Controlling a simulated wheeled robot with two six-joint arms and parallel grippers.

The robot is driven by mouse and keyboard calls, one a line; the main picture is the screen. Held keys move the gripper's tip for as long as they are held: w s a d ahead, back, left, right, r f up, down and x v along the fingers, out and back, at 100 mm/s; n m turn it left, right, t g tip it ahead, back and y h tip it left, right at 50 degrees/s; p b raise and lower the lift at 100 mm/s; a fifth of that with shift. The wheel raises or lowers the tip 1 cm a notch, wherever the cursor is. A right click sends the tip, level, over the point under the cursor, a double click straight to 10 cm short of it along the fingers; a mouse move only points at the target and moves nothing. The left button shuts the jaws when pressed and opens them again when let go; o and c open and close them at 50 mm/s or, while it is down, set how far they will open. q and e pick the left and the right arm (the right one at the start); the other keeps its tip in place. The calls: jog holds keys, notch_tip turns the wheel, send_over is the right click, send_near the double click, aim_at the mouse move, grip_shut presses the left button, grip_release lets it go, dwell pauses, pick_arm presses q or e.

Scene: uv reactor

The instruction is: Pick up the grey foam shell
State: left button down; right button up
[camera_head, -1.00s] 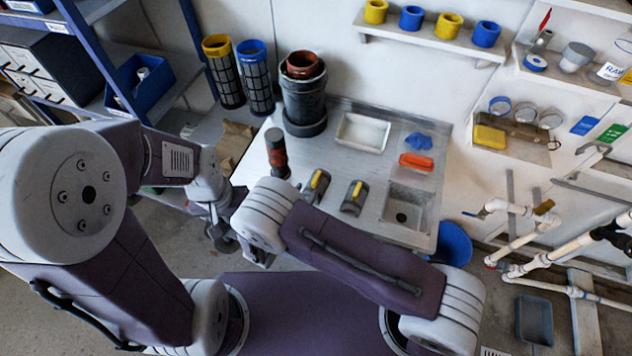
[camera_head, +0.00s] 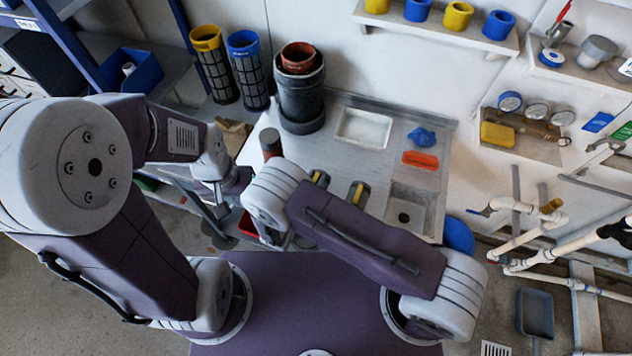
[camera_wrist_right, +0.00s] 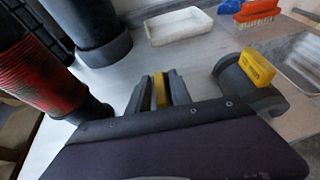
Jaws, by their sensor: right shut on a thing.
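Two grey half-round foam shells with yellow tabs lie on the metal table. In the head view my right arm partly covers the left shell (camera_head: 320,178) and the right shell (camera_head: 358,191). In the right wrist view my right gripper (camera_wrist_right: 162,90) is shut on the yellow tab of the left shell, one dark finger on each side; the shell's body is mostly hidden under the gripper. The other shell (camera_wrist_right: 247,84) lies apart to the right. My left gripper (camera_head: 216,190) hangs left of the table, small and partly hidden; its jaws are unclear.
A red-and-black cylinder (camera_wrist_right: 45,75) stands close to the left of the right gripper. A dark pot (camera_head: 301,98), white tray (camera_head: 364,129), red brush (camera_head: 420,159) and sink (camera_head: 407,203) are on the table. The table between shells and tray is clear.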

aim_at(316, 179)
jog(key=shift+s+r, duration=0.2)
jog(key=shift+s, duration=0.25)
grip_shut()
jog(key=shift+w+a+f, duration=0.1)
jog(key=shift+w+f, duration=0.1)
jog(key=shift+w, duration=0.25)
jog(key=shift+w+r, duration=0.1)
jog(key=shift+r, duration=0.05)
jog(key=r, duration=0.4)
jog(key=shift+s+d+r, duration=0.2)
jog(key=shift+s, duration=0.1)
pick_arm(q)
jog(key=shift+s+f+b, duration=0.1)
jog(key=shift+f+b, duration=0.6)
pick_arm(e)
jog(key=s+d+r, duration=0.1)
jog(key=d+r, duration=0.5)
jog(key=d, duration=0.5)
jog(key=shift+s+r, duration=0.2)
jog(key=shift+s, duration=0.1)
